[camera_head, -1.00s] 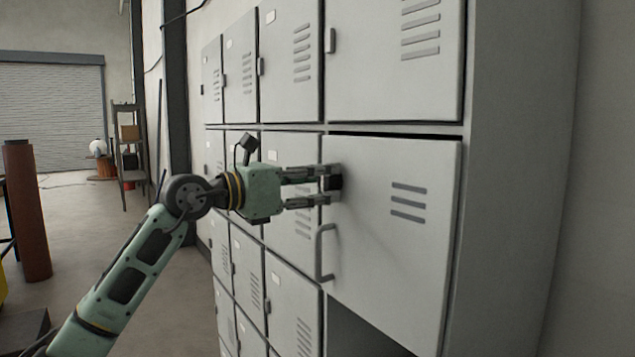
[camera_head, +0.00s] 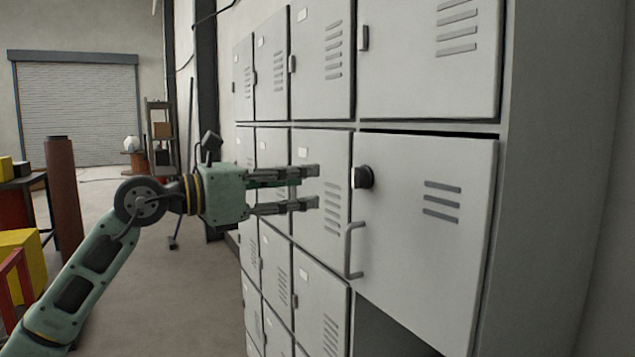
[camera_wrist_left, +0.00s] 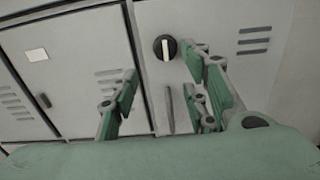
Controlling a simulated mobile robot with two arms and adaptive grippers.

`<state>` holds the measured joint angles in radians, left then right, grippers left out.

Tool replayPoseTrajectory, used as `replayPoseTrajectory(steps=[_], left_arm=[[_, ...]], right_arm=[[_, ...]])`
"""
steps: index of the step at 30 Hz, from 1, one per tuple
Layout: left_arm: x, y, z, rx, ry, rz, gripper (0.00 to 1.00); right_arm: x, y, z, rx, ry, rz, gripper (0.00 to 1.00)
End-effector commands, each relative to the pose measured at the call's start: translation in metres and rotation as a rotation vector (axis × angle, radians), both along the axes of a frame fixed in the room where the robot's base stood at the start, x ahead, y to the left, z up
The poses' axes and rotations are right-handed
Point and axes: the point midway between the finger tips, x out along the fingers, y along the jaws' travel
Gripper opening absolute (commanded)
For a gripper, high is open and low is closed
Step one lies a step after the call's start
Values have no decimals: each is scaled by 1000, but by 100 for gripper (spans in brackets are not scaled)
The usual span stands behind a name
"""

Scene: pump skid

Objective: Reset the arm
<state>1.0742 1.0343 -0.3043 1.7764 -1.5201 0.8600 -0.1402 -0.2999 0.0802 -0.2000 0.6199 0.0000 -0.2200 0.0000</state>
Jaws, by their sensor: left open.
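My left gripper (camera_head: 314,187) is open and empty in the head view, its fingers pointing right toward the lockers. It stands a little left of a black round knob (camera_head: 362,177) and does not touch it. The knob sits on a grey locker door (camera_head: 420,260) with a bar handle (camera_head: 350,250) below it. In the left wrist view, the open fingers (camera_wrist_left: 162,92) are spread below the knob (camera_wrist_left: 165,47), whose light pointer stands about upright. The handle (camera_wrist_left: 169,110) shows between the fingers. My right gripper is in neither view.
Grey lockers with vent slots (camera_head: 325,45) fill the middle and right. A dark opening (camera_head: 385,330) shows under the knob's door. A brown post (camera_head: 62,195), a yellow item (camera_head: 22,265) and a shelf (camera_head: 160,140) stand at left. Clear floor (camera_head: 180,290) lies left of the lockers.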

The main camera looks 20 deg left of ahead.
Motion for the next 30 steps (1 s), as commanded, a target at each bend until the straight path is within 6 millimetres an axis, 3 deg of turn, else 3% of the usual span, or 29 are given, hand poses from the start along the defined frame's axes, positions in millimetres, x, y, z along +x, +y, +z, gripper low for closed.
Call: replayPoseTrajectory(steps=[6, 20, 23, 25, 29, 30], left_arm=[[-8, 5, 0, 1, -1, -1, 42], [-5, 4, -3, -15, 9, -7, 42], [12, 2, -25, -119, 73, -39, 42], [34, 1, -55, -270, 158, -71, 42], [80, 9, -136, -640, 357, -89, 42], [92, 14, -165, -751, 414, -77, 42]], right_arm=[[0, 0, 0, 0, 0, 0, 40], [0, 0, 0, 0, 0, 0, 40], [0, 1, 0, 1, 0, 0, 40], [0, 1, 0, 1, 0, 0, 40], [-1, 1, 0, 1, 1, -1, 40], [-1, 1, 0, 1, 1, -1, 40]])
